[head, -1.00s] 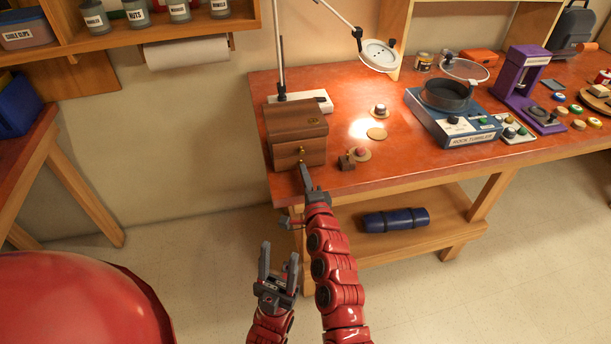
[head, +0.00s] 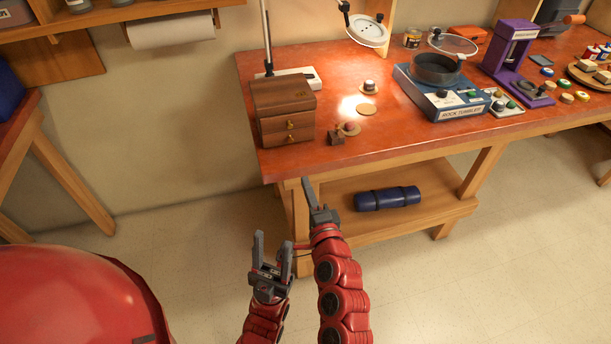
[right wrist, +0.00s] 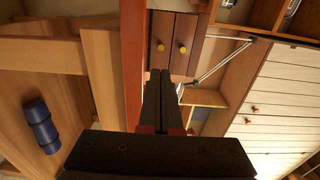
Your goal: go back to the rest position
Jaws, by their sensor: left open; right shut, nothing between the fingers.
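My right gripper (head: 306,184) is shut and empty. It is in front of the workbench edge, below and apart from the small wooden drawer box (head: 283,108). In the right wrist view its fingers (right wrist: 160,76) point toward the box (right wrist: 172,28), whose two brass-knobbed drawers look shut. My left gripper (head: 272,243) is open and empty. It is lower and to the left of the right gripper, over the floor in front of the bench.
The workbench (head: 215,165) (head: 390,142) holds a rock tumbler (head: 447,108), a purple press (head: 508,60) and small stones on discs. A blue roll (head: 387,198) lies on its lower shelf (head: 425,212). Floor (head: 190,225) left of the bench is clear.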

